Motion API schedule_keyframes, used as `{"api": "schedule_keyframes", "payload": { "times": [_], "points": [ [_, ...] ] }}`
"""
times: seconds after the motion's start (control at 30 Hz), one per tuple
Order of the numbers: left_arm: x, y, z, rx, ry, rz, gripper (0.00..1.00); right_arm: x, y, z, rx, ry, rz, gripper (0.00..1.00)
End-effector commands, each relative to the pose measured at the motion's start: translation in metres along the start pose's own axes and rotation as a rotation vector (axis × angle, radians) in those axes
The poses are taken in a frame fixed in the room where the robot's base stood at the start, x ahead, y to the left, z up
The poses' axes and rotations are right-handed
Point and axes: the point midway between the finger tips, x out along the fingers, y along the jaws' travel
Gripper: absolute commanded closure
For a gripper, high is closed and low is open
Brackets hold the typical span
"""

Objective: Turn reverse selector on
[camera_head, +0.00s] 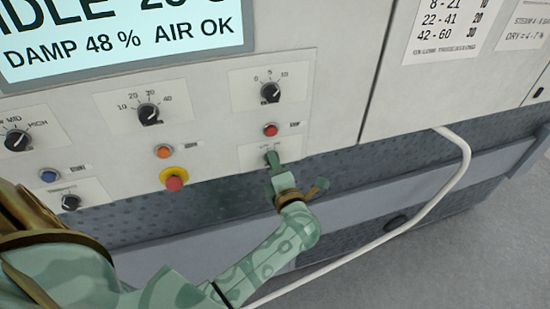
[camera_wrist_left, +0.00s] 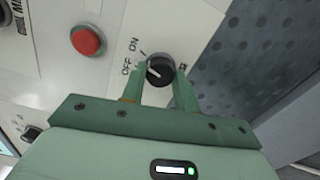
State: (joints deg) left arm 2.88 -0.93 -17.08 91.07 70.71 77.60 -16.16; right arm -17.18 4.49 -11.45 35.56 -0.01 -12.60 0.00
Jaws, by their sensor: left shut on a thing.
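A small black selector knob (camera_wrist_left: 159,69) with OFF and ON marks beside it sits on a light plate; its name label is not readable. A pale line shows on the knob's left side, towards OFF. In the left wrist view the two green fingers of my left gripper (camera_wrist_left: 158,86) straddle the knob and are shut on it. In the head view my left gripper (camera_head: 274,166) reaches up to the lower plate (camera_head: 248,153) from below and hides most of the knob. My right gripper is not in view.
A red button (camera_head: 270,130) and a 0-to-10 dial (camera_head: 270,92) are above the knob. To the left are an orange button (camera_head: 163,151), a red-and-yellow stop button (camera_head: 174,180) and other dials. A white hose (camera_head: 449,190) hangs at the right. A grey rail (camera_head: 365,205) runs below the panel.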

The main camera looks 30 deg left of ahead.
Motion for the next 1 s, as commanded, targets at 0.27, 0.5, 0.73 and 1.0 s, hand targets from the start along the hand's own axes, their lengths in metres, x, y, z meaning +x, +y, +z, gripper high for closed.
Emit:
{"api": "schedule_keyframes", "payload": {
  "times": [0.27, 0.5, 0.73, 1.0],
  "points": [
    [0.0006, 0.0009, 0.0, 0.069, 0.002, 0.0, 0.93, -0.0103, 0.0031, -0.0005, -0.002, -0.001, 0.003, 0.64],
    [0.0006, 0.0, -0.0001, 0.078, 0.002, 0.0, 0.93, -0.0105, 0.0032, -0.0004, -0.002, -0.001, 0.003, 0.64],
    [0.0005, 0.0, -0.0001, 0.078, 0.001, 0.0, 0.59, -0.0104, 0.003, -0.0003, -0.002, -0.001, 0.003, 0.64],
    [0.0004, 0.0, -0.0001, 0.076, 0.001, 0.0, 0.48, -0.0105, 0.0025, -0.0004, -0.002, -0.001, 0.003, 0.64]
  ]
}}
